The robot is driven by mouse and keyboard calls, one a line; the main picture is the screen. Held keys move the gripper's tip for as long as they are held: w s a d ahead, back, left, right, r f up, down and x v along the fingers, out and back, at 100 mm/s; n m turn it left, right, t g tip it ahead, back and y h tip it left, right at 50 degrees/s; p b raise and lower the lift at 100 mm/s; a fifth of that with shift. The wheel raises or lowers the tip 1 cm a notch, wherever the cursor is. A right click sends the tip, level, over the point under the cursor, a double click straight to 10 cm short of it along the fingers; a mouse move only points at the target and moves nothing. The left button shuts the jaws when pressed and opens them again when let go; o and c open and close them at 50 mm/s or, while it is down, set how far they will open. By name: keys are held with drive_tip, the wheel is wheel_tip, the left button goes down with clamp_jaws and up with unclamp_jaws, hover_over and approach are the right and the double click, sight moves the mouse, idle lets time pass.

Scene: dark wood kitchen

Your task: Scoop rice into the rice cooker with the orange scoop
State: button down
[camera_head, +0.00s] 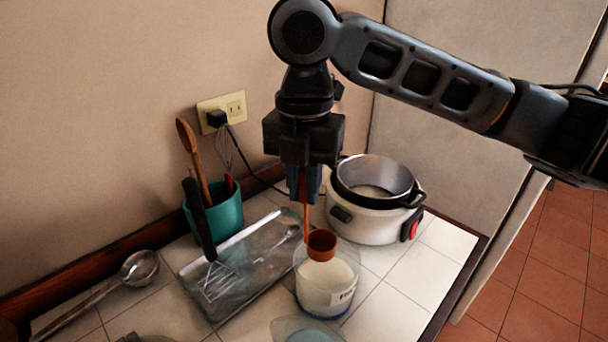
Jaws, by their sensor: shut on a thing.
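My gripper (305,190) points down and is shut on the handle of the orange scoop (321,244). The scoop's cup is at the mouth of a clear, labelled rice container (327,290), above the white rice inside. I cannot tell whether the cup holds rice. The rice cooker (365,221) is white with an open silver inner pot (374,176), just behind and right of the container. Something pale lies in the bottom of the pot. A pale round lid (306,330) lies in front of the container.
A metal tray (245,262) with a small spoon lies left of the container, and a dark-handled masher leans there. A teal utensil holder (216,212) stands behind it. A ladle (138,268) lies at left. The cooker's cord runs to a wall outlet (222,113).

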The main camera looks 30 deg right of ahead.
sight(311, 242)
drive_tip(key=shift+f+b, duration=3)
drive_tip(key=shift+f, duration=0.95)
drive_tip(key=f+b, duration=0.2)
drive_tip(key=d+f+b, duration=0.1)
drive_tip(key=f, duration=0.1)
drive_tip(key=shift+s+b, duration=0.3)
drive_tip(key=shift+s, duration=0.1)
drive_tip(key=shift+s+d+r+p, duration=0.3)
drive_tip(key=shift+s+d+r, duration=0.1)
drive_tip(key=shift+r, duration=0.2)
wheel_tip(311, 242, up, 16)
drive_tip(key=p, duration=1)
drive_tip(key=shift+w+a, duration=0.4)
drive_tip(key=shift+a, duration=0.05)
